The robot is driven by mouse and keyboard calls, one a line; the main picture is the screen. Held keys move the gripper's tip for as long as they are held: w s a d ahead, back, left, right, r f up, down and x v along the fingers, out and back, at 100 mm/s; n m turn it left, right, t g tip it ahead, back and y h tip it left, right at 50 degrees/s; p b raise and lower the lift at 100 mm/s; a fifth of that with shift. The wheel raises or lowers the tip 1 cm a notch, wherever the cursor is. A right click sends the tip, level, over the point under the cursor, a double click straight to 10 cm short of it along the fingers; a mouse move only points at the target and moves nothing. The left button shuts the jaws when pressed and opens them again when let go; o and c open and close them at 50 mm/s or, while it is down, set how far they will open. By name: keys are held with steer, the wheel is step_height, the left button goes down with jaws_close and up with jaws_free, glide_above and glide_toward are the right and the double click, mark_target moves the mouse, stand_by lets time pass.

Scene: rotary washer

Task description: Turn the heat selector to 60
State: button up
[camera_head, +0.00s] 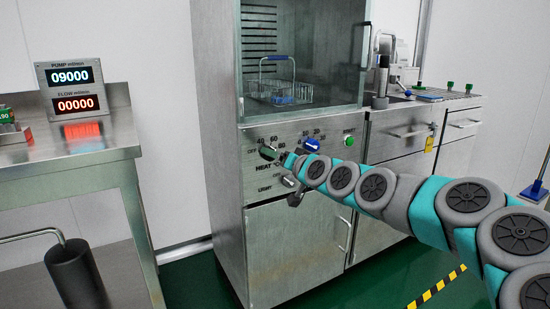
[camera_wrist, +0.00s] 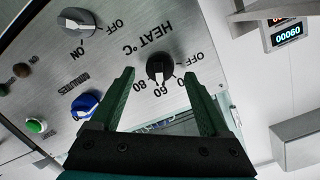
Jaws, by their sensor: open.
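The heat selector (camera_head: 268,153) is a round dark knob on the steel washer's front panel, under the glass door. In the wrist view the same heat selector (camera_wrist: 158,66) is seen close, with OFF and numbers printed around it. Its white pointer mark appears to face the 60, near the edge of the 80. My gripper (camera_wrist: 160,73) is open, with one green finger on each side of the knob in the picture. I cannot tell whether the fingers touch it. In the head view my gripper (camera_head: 283,161) is close to the panel, just right of the knob.
The blue minutes knob (camera_head: 311,145), green button (camera_head: 349,140) and grey light knob (camera_head: 288,181) share the panel. A basket (camera_head: 280,93) sits behind the glass. A steel bench with a display unit (camera_head: 72,88) stands left. The floor between bench and washer is clear.

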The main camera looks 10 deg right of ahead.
steer(key=v, duration=0.6)
steer(key=shift+b, duration=0.3)
steer(key=s+a+f+n+g+p, duration=0.1)
steer(key=s+a+f+n+g, duration=0.1)
steer(key=s+a+f+g, duration=0.5)
steer(key=s+a+f+n+g, duration=0.1)
steer(key=s+a+f+n, duration=0.25)
steer(key=s, duration=0.65)
steer(key=s+d+f+g+h, duration=0.1)
steer(key=s+d+f+g, duration=0.1)
steer(key=s, duration=0.8)
steer(key=s+d+f+m+g+h+p, duration=0.1)
steer(key=s+d+f+g+h, duration=0.1)
steer(key=s, duration=0.7)
steer(key=s+d+f+m+g+h, duration=0.1)
steer(key=s+f+g, duration=0.4)
steer(key=s, duration=0.5)
steer(key=d+f+h, duration=0.1)
steer(key=d, duration=0.1)
steer(key=shift+s+d, duration=0.3)
steer(key=shift+s, duration=0.05)
